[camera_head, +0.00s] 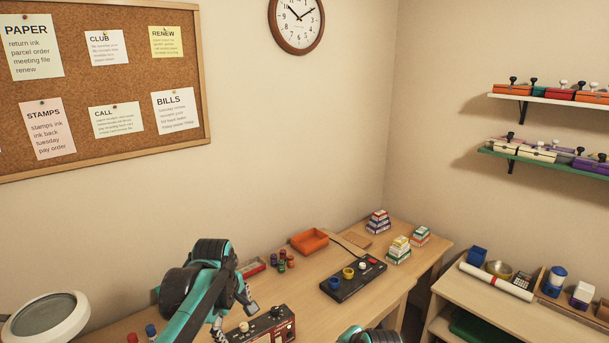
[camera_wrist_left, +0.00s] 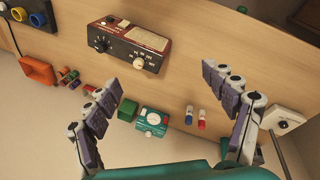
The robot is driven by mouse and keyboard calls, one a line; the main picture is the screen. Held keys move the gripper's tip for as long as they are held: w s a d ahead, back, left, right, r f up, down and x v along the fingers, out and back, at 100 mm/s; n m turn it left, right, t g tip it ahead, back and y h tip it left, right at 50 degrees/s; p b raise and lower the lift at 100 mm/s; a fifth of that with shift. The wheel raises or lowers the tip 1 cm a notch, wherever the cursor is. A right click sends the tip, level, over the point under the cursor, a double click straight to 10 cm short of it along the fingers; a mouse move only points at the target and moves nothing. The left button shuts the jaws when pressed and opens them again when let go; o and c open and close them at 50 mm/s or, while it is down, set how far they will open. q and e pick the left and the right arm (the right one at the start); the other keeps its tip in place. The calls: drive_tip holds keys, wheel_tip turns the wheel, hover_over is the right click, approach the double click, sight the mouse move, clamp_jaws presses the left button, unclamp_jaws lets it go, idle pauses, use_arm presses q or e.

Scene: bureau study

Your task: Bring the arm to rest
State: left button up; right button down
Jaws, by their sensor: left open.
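My left arm comes in from the lower left in the head view, and its left gripper (camera_head: 232,312) hangs over the desk (camera_head: 313,291). In the left wrist view the left gripper (camera_wrist_left: 155,85) has its two fingers wide apart with nothing between them. A dark red device with knobs (camera_wrist_left: 130,42) lies on the desk beyond the fingertips; the head view shows it partly (camera_head: 268,330), close to the gripper. A teal and black part of my right arm shows at the bottom edge of the head view; the right gripper is hidden.
In the wrist view, a teal device (camera_wrist_left: 152,123), a green box (camera_wrist_left: 127,109) and small red and blue bottles (camera_wrist_left: 195,118) sit near the fingers. An orange tray (camera_head: 310,241), small bottles (camera_head: 282,263) and a black knob panel (camera_head: 345,288) stand farther right. A round white-rimmed lamp (camera_head: 72,325) is left.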

use_arm(q)
drive_tip(key=s+f+m+t, duration=0.2)
drive_tip(key=s+m, duration=0.5)
drive_tip(key=s, duration=0.4)
drive_tip(key=s+f+m+t, duration=0.2)
drive_tip(key=s+m, duration=0.4)
drive_tip(key=s, duration=0.5)
drive_tip(key=shift+s+a+f+m, duration=0.35)
drive_tip(key=shift+f+m, duration=0.05)
drive_tip(key=shift+f, duration=0.45)
use_arm(e)
drive_tip(key=s+d+r+n, duration=0.1)
drive_tip(key=s+d+n, duration=0.1)
drive_tip(key=s, duration=0.5)
drive_tip(key=s+d+r+n+h, duration=0.1)
drive_tip(key=s+d+n, duration=0.2)
drive_tip(key=s, duration=0.4)
drive_tip(key=s+d+r+n+g+h, duration=0.1)
drive_tip(key=s+d+n, duration=0.2)
drive_tip(key=s+n, duration=0.2)
drive_tip(key=s, duration=0.3)
drive_tip(key=shift+r, duration=0.2)
